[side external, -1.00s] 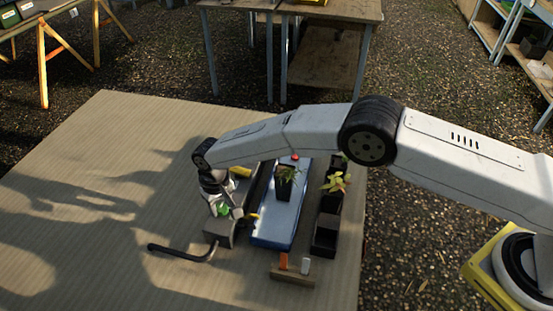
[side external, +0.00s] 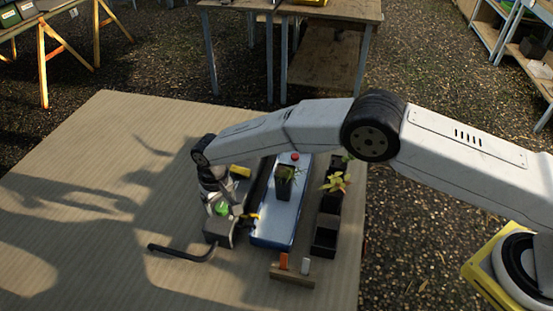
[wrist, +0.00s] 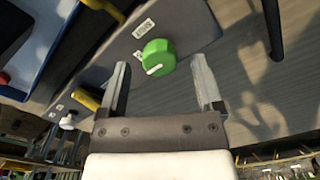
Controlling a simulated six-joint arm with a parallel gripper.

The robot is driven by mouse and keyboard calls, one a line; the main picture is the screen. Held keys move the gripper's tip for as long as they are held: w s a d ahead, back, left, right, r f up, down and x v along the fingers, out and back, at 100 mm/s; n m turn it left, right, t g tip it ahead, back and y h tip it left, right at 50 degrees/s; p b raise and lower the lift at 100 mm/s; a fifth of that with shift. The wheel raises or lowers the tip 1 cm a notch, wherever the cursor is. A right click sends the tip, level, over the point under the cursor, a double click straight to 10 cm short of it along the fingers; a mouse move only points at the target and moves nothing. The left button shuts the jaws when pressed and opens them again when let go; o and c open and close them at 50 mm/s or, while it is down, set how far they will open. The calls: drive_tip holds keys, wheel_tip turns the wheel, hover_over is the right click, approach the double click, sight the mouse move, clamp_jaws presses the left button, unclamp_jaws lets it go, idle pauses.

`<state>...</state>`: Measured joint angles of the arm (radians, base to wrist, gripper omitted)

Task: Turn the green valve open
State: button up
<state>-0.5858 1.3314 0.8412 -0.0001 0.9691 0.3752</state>
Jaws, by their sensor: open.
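The green valve (wrist: 158,57) is a round knob with a white pointer line on a grey box (wrist: 197,22) with white labels. In the wrist view the pointer line is toward the knob's lower left. The valve also shows in the side view (side external: 222,208), partly hidden by my gripper. My gripper (wrist: 160,74) is open, with one finger on each side of the valve in the wrist view. Gaps show between the fingers and the knob there. I cannot tell how far the fingertips are above the box.
Yellow handles (wrist: 86,100) stick out by the box. A black bent pipe (side external: 183,252) runs left from it. A blue tray (side external: 272,240) with a potted plant, a black planter (side external: 324,241) and a wooden block (side external: 291,275) with tags stand right. The table's left is clear.

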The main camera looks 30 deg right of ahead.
sight(222, 207)
drive_tip(key=shift+r, duration=3.35)
drive_tip(key=shift+d, duration=0.1)
drive_tip(key=shift+w+d+r, duration=0.1)
drive_tip(key=shift+d+r, duration=0.05)
drive_tip(key=shift+d, duration=0.05)
drive_tip(key=s+d+r, duration=0.2)
drive_tip(key=d+r, duration=0.1)
drive_tip(key=d, duration=0.4)
drive_tip(key=s+d+r+m+t, duration=0.1)
drive_tip(key=d+r, duration=0.2)
drive_tip(key=d, duration=0.3)
drive_tip(key=s+d+r, duration=0.2)
drive_tip(key=d+r, duration=0.1)
drive_tip(key=d, duration=0.4)
drive_tip(key=s+d, duration=0.6)
drive_tip(key=s, duration=0.3)
drive_tip(key=s+d+r+m+t, duration=0.1)
drive_tip(key=s+d, duration=0.6)
drive_tip(key=s, duration=0.2)
drive_tip(key=shift+d+r+t, duration=0.15)
drive_tip(key=shift+t, duration=0.15)
